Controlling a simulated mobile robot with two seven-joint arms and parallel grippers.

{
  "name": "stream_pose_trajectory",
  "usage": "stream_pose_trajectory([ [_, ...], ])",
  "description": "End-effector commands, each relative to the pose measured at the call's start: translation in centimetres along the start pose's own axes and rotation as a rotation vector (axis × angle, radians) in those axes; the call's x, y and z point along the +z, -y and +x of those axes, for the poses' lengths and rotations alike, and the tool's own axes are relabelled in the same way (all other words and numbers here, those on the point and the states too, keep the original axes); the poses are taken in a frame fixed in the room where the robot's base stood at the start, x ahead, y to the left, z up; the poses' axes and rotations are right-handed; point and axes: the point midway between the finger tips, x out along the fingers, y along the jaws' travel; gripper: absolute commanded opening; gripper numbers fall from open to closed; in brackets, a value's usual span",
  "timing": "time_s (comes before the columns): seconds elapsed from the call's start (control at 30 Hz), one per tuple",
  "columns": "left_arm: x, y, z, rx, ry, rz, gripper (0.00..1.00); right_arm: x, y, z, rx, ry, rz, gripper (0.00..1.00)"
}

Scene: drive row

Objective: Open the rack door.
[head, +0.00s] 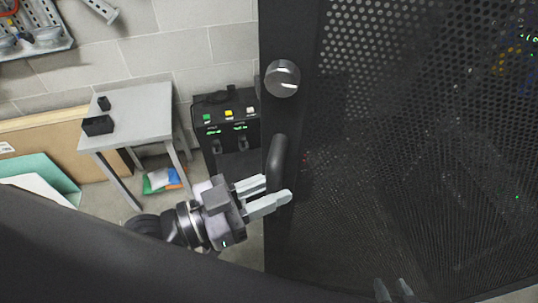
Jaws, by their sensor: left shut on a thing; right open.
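The rack door (410,130) is a tall black perforated mesh panel filling the right half of the head view. Its solid black edge strip carries a round silver knob (282,78) and, below it, a dark upright handle (278,158). My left gripper (272,197) is shut on the lower part of the handle, its pale fingers on either side of it. Small lights show through the mesh. I cannot tell whether the door stands ajar. My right gripper (393,290) is open, with only its fingertips showing at the bottom edge in front of the door.
A black unit with colored buttons (228,122) stands left of the door. A small grey table (150,105) with dark boxes stands further left by the block wall. Boards lean at the far left. A colorful bag (163,180) lies under the table.

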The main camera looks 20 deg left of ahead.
Motion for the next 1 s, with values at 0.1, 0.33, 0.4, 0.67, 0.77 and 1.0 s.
stream_pose_trajectory([
  [0.1, -0.2, -2.1, -0.7, 0.018, -0.002, -0.009, 0.0, -0.3, 0.0, -0.2, 0.0, 0.0, 0.0, 0.43],
  [0.33, -0.2, -3.5, -1.3, 0.022, -0.004, -0.008, 0.0, -0.4, 0.0, -0.3, 0.0, 0.0, 0.0, 0.43],
  [0.4, -0.2, -3.6, -1.4, 0.023, -0.005, -0.007, 0.0, -0.4, 0.0, -0.3, 0.0, 0.0, 0.0, 0.43],
  [0.67, -0.2, -3.8, -1.4, 0.024, -0.006, -0.006, 0.0, -0.4, 0.0, -0.3, 0.0, 0.0, 0.001, 0.43],
  [0.77, -0.3, -3.8, -1.4, 0.024, -0.006, -0.006, 0.0, -0.4, 0.0, -0.3, 0.0, 0.0, 0.001, 0.43],
  [1.0, -0.2, -3.7, -1.4, 0.023, -0.005, -0.006, 0.49, -0.4, 0.0, -0.3, 0.0, 0.0, 0.002, 0.43],
])
